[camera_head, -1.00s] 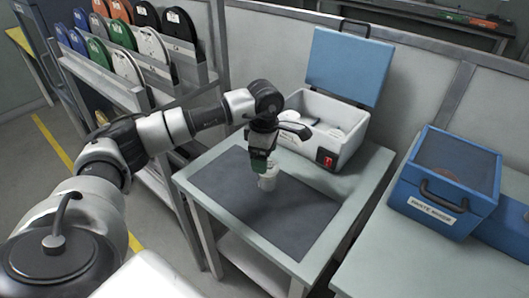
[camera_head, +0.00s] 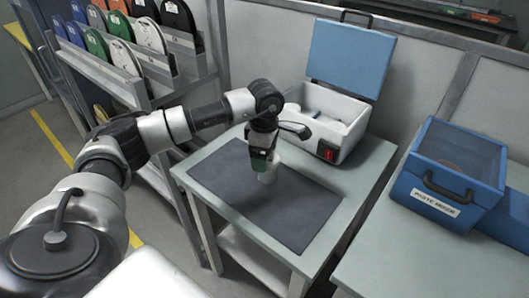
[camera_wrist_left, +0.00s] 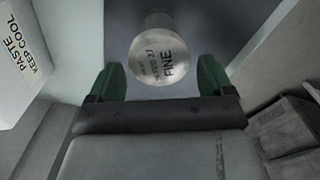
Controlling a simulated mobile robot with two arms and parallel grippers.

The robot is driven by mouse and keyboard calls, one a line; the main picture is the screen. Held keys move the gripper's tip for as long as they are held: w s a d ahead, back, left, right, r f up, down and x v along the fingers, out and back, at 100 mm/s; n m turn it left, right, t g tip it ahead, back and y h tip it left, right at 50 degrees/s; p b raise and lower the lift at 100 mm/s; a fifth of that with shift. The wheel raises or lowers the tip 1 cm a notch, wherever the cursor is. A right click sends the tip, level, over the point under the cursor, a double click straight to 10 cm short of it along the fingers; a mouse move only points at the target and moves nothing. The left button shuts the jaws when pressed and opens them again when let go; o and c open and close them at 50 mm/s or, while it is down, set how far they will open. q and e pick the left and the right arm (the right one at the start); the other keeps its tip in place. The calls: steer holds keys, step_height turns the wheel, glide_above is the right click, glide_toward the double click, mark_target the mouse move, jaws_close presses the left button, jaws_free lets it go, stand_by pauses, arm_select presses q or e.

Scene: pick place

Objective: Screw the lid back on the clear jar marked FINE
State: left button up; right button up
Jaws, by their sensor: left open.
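The jar (camera_head: 268,173) stands upright on the dark mat, pale and small in the head view and partly hidden by my left gripper (camera_head: 262,160). In the left wrist view, a round pale cap marked FINE (camera_wrist_left: 158,62) faces the camera in front of the gripper. The cap sits on the jar's top end; I cannot tell how tightly it is seated. My left gripper's green fingers (camera_wrist_left: 160,82) are apart, one on each side of the cap, with gaps visible. My right gripper is in neither view.
The dark mat (camera_head: 225,190) lies on the small table. An open white case (camera_head: 345,125) with a blue lid stands behind it. A blue mixer box (camera_head: 430,200) is on the right bench. A rack of reels (camera_head: 150,70) stands at left. A PASTE KEEP COOL container (camera_wrist_left: 20,60) shows in the wrist view.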

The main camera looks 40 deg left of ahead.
arm_select(q)
steer(key=c, duration=0.6)
steer(key=shift+w+f+m+b, duration=0.1)
steer(key=shift+m+b, duration=0.4)
steer(key=shift+m, duration=1.5)
steer(key=shift+w+m+b, duration=0.1)
steer(key=shift+m+b, duration=0.2)
steer(key=shift+m, duration=0.3)
steer(key=shift+w+m, duration=0.1)
steer(key=shift+m, duration=1.3)
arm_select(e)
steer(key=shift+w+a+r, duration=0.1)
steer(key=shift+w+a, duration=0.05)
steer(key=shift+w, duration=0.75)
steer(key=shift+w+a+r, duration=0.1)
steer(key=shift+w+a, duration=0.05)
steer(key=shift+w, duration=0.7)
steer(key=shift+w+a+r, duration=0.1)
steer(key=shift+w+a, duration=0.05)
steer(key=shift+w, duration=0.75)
arm_select(q)
steer(key=shift+b, duration=0.3)
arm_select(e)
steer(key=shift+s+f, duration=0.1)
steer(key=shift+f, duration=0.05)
